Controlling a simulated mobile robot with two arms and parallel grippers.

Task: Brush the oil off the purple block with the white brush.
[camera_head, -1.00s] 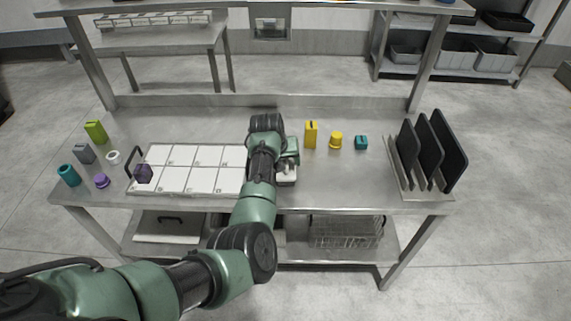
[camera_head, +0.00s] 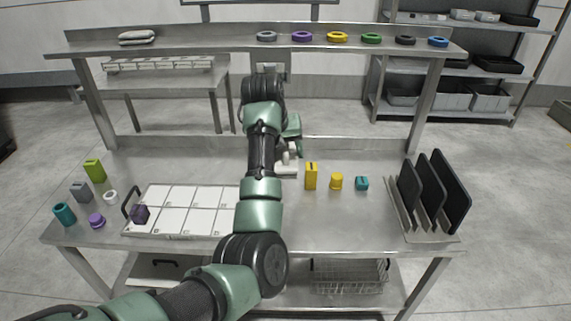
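A dark purple block (camera_head: 140,214) sits on the left end of the white-panelled tray (camera_head: 185,235), near its black handle. I cannot make out oil on it at this size. My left arm reaches up across the table's middle. My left gripper (camera_head: 287,170) is right of the tray and left of the yellow block, far from the purple block. Its pale fingertip area is small and partly hidden by the arm; I cannot tell whether it is open or holds anything. I cannot identify a white brush. My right gripper is not in view.
Yellow block (camera_head: 311,176), yellow cylinder (camera_head: 336,181) and teal block (camera_head: 361,183) stand right of the gripper. A rack of black boards (camera_head: 437,190) stands far right. Several small coloured objects stand at the left. Coloured rings line the upper shelf (camera_head: 200,43). The table's front right is clear.

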